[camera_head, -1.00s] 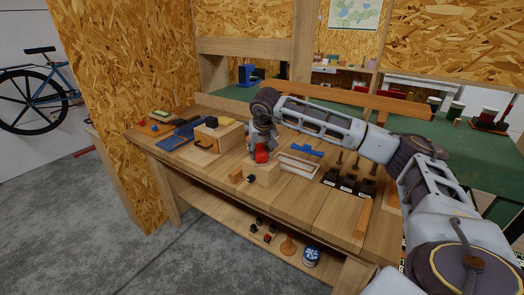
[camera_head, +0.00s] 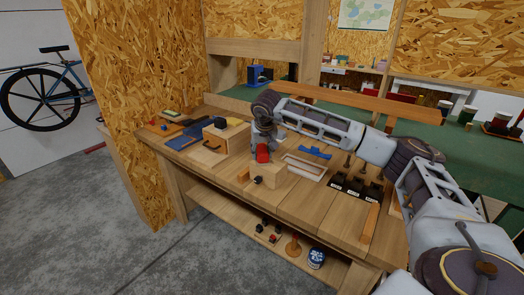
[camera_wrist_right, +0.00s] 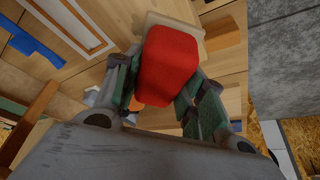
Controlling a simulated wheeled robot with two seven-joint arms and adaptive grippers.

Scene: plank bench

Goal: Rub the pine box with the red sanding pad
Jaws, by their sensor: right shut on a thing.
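The red sanding pad (camera_head: 263,153) is held in my right gripper (camera_head: 263,143). The right wrist view shows the pad (camera_wrist_right: 168,65) between the two fingers of the gripper (camera_wrist_right: 165,75). The pale pine box (camera_head: 270,179) stands on the bench directly below the pad. The pad is at the box's top; I cannot tell for sure whether they touch. In the right wrist view the box is largely hidden behind the pad. My left gripper is not in view.
A blue tool (camera_head: 314,153) and a pale frame (camera_head: 305,168) lie to the right, with black holders (camera_head: 356,186) beyond. A small wood block (camera_head: 243,175) sits left of the pine box.

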